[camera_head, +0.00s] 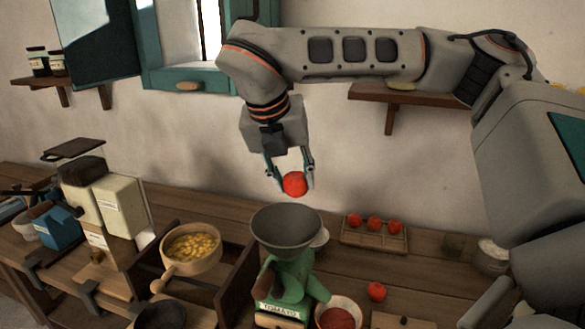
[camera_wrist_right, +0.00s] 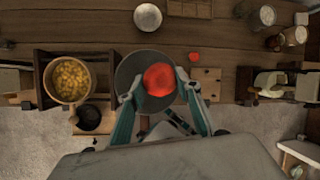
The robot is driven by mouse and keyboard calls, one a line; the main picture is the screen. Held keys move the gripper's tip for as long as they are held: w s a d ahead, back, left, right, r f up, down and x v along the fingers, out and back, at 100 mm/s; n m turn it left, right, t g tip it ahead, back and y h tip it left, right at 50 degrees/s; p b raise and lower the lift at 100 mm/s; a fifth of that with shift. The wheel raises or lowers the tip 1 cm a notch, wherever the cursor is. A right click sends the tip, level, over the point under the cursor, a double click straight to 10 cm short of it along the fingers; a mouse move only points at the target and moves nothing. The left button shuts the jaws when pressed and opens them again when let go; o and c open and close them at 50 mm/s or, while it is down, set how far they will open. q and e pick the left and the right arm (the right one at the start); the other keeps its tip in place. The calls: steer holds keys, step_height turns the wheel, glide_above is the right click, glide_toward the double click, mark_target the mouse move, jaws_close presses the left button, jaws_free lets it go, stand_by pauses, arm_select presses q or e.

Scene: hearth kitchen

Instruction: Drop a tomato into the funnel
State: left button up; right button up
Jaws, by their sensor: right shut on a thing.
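My right gripper (camera_head: 290,180) is shut on a red tomato (camera_head: 295,184) and holds it in the air above the grey funnel (camera_head: 286,226). The funnel sits on a green machine (camera_head: 290,285) labelled TOMATO. In the right wrist view the held tomato (camera_wrist_right: 159,79) is between the fingertips (camera_wrist_right: 160,86), and the funnel's dark bowl (camera_wrist_right: 133,72) shows behind it, mostly to the left. Several tomatoes (camera_head: 373,223) sit in a wooden tray (camera_head: 372,242) on the counter. One loose tomato (camera_head: 376,291) lies nearer the front. My left gripper is not in view.
A pot of yellow pieces (camera_head: 192,249) stands left of the machine. A bowl with red contents (camera_head: 338,314) is at its front right. Boxes (camera_head: 119,206) stand further left. A wall shelf (camera_head: 418,97) is behind my right arm.

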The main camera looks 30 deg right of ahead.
steer(key=shift+f+b, duration=0.65)
steer(key=shift+f, duration=0.8)
steer(key=o, duration=1.2)
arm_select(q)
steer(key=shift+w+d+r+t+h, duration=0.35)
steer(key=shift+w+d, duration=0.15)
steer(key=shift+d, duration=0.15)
arm_select(e)
steer(key=v, duration=1.2)
steer(key=shift+a, duration=0.1)
